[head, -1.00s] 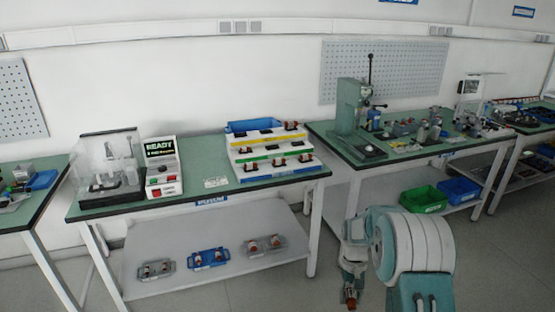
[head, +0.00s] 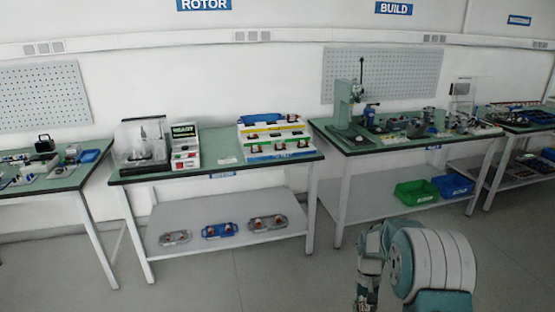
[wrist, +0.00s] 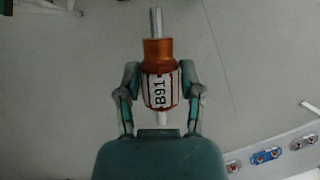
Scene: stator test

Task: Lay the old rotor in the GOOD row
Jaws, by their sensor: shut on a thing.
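A rotor (wrist: 160,80) with a copper-coloured winding, a steel shaft and a white label reading "B91" is in the wrist view. My gripper (wrist: 157,90) is shut on it, one finger on each side, with the shaft pointing away from the palm. In the head view my gripper (head: 366,298) hangs low at the bottom, in front of the benches. The stepped rack (head: 275,137) stands on the middle bench, with coloured strips and several small parts on its steps. Its row lettering is too small to read, so I cannot tell which row is GOOD.
A tester with a clear cover (head: 143,143) and a READY box (head: 185,146) stand left of the rack. Several small trays (head: 220,230) sit on the lower shelf. Green (head: 416,192) and blue (head: 454,186) bins lie under the right bench. Open floor lies before the benches.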

